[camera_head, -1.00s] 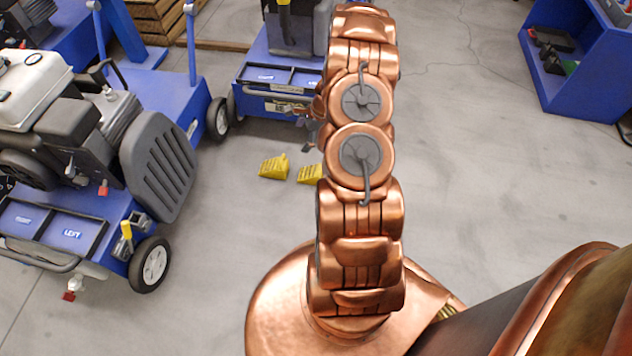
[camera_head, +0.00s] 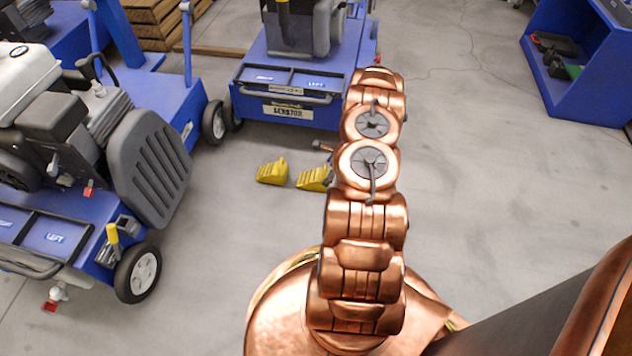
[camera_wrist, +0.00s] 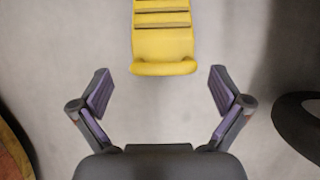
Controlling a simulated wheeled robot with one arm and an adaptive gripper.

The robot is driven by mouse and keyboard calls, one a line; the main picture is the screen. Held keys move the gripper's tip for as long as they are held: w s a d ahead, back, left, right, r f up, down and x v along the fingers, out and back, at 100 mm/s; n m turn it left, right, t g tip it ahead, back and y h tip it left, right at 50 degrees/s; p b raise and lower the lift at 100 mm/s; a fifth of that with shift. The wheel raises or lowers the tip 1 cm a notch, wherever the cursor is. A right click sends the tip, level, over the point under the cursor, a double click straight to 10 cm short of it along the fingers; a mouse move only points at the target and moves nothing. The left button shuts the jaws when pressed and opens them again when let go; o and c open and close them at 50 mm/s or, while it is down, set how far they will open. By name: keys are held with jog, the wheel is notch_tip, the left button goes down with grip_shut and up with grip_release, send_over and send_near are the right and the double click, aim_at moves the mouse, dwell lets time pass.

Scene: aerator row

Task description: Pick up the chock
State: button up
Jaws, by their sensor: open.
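Two yellow chocks lie on the grey floor in the head view: a left chock (camera_head: 271,172) and a right chock (camera_head: 314,179) close beside my arm. The wrist view shows one yellow chock (camera_wrist: 163,40) with ridges across it and a rounded lip at its near end. I cannot tell for certain which of the two it is. My gripper (camera_wrist: 160,88) is open and empty. The chock lies ahead of the fingertips, roughly centred between them, and the fingers do not touch it. In the head view my arm hides most of the gripper.
A blue machine (camera_head: 290,105) stands just behind the chocks. Another blue machine with a black slatted cover (camera_head: 150,170) and a wheel (camera_head: 138,273) is at the left. A blue cabinet (camera_head: 575,90) stands at the far right. A dark round object (camera_wrist: 300,125) shows at the wrist view's right.

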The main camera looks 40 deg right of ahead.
aim_at(313, 175)
jog(key=b+x, duration=0.2)
jog(key=x, duration=0.2)
jog(key=shift+w+f, duration=0.2)
jog(key=shift+f, duration=0.15)
jog(key=shift+c, duration=0.3)
jog(key=shift+r, duration=0.1)
jog(key=c, duration=1.6)
